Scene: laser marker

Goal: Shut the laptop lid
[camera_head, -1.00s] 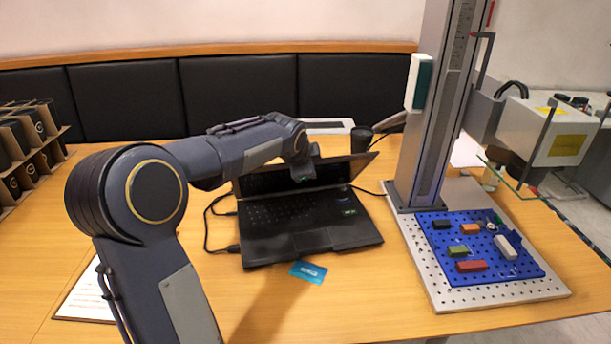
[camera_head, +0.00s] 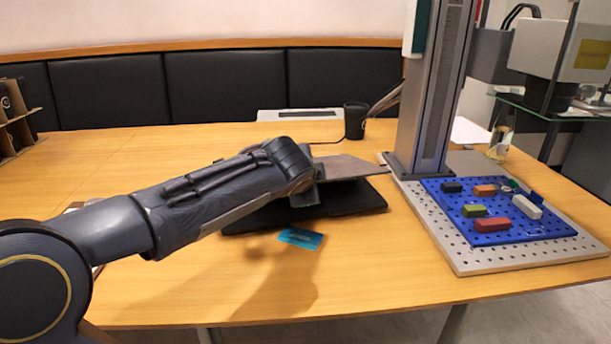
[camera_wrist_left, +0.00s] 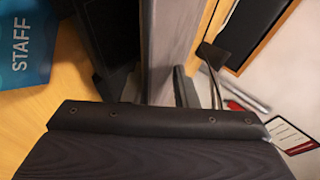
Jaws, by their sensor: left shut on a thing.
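The black laptop sits on the wooden table. In the head view its lid (camera_head: 350,166) is tilted low over the dark base (camera_head: 352,198), with a wedge-shaped gap between them. My left arm comes in from the left, and my left gripper (camera_head: 312,188) is at the lid's edge, shut on the lid. My wrist hides the laptop's left part and most of the keyboard. In the left wrist view the lid (camera_wrist_left: 172,50) shows as a narrow grey-brown slab with the dark base (camera_wrist_left: 108,40) to its left. My right gripper is not in view.
A blue card (camera_head: 300,238) lies in front of the laptop. A dark cup (camera_head: 355,120) stands behind it. To the right stands the laser marker's column (camera_head: 432,90), with a blue perforated plate (camera_head: 497,225) carrying several small blocks. The table front is clear.

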